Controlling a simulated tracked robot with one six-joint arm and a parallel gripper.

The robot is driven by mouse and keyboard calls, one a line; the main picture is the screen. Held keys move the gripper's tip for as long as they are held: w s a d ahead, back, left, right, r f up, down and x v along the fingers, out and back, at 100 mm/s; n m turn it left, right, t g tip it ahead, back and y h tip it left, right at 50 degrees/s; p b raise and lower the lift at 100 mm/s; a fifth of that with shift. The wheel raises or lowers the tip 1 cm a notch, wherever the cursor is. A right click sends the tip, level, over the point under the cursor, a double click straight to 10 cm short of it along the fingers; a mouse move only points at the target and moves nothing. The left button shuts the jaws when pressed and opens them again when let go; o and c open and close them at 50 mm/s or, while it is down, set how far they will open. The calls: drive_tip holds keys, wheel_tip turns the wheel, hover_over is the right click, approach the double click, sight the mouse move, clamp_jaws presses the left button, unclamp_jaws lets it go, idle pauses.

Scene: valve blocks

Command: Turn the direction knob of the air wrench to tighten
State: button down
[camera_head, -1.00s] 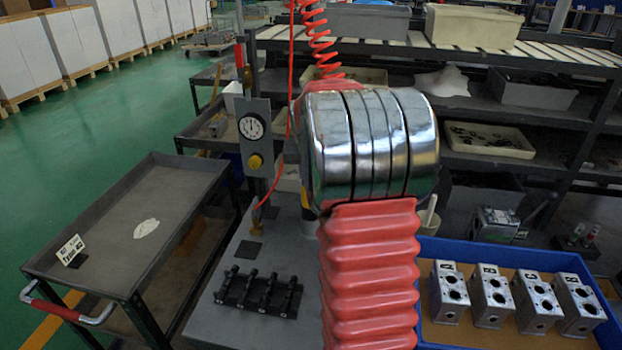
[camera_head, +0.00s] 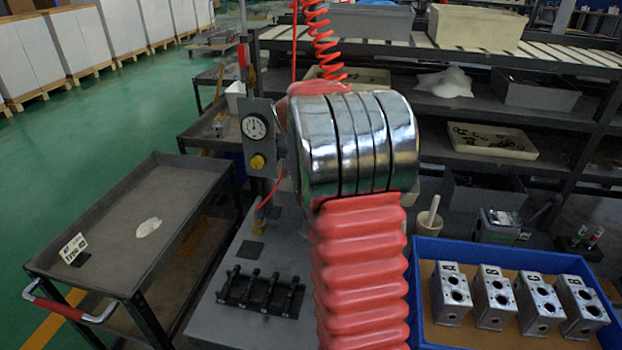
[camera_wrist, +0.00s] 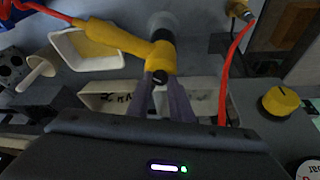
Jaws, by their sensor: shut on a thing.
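The air wrench (camera_wrist: 157,54) is yellow with a grey head, and shows at the top of the wrist view. Its handle (camera_wrist: 98,37) points up and left, with a red hose at its end. A small dark direction knob (camera_wrist: 159,78) sits on the near end of its body. My gripper (camera_wrist: 163,86) has its two grey fingers closed in at the knob and is shut on it. The fingertips partly cover the knob, and I cannot read its setting. In the head view my arm hides the wrench and the gripper.
A panel with a gauge (camera_head: 254,127) and yellow knob (camera_head: 257,162) stands left of my arm; this yellow knob is also close by in the wrist view (camera_wrist: 281,101). A blue tray (camera_head: 424,300) with several metal blocks is at right. A black rack (camera_head: 262,291) stands in front.

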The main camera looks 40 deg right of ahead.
drive_tip(key=c, duration=1.6)
unclamp_jaws()
drive_tip(key=shift+r, duration=0.1)
drive_tip(key=v, duration=1.3)
drive_tip(key=shift+a+r, duration=0.2)
